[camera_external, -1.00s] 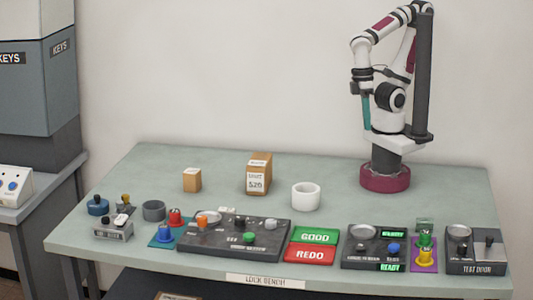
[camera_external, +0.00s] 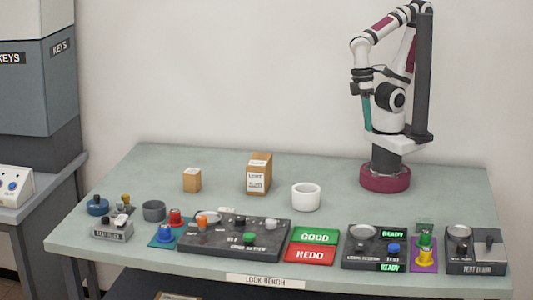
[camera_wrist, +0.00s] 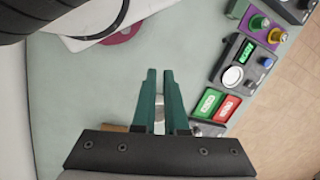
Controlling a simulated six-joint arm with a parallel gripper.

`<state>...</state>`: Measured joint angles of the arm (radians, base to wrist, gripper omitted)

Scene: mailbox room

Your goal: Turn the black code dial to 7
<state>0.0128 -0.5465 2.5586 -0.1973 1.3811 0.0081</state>
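Black knobs show on more than one panel in the external view: one (camera_external: 249,224) at the back of the wide dark panel (camera_external: 215,249), one (camera_external: 360,247) on the READY panel and one (camera_external: 463,248) on the TEST DOOR panel. The lettering is too blurred to tell for certain which is the code dial, and its setting cannot be read. My gripper (camera_external: 367,126) hangs high above the bench, pointing down, far from these panels. In the wrist view its two teal fingers (camera_wrist: 160,73) stand a narrow gap apart with nothing held; something pale shows beyond the gap.
A white cup (camera_external: 305,198) and two brown boxes (camera_external: 257,174) (camera_external: 191,181) stand behind the panels. Small coloured pieces stand beside the panels. The back of the bench is mostly clear.

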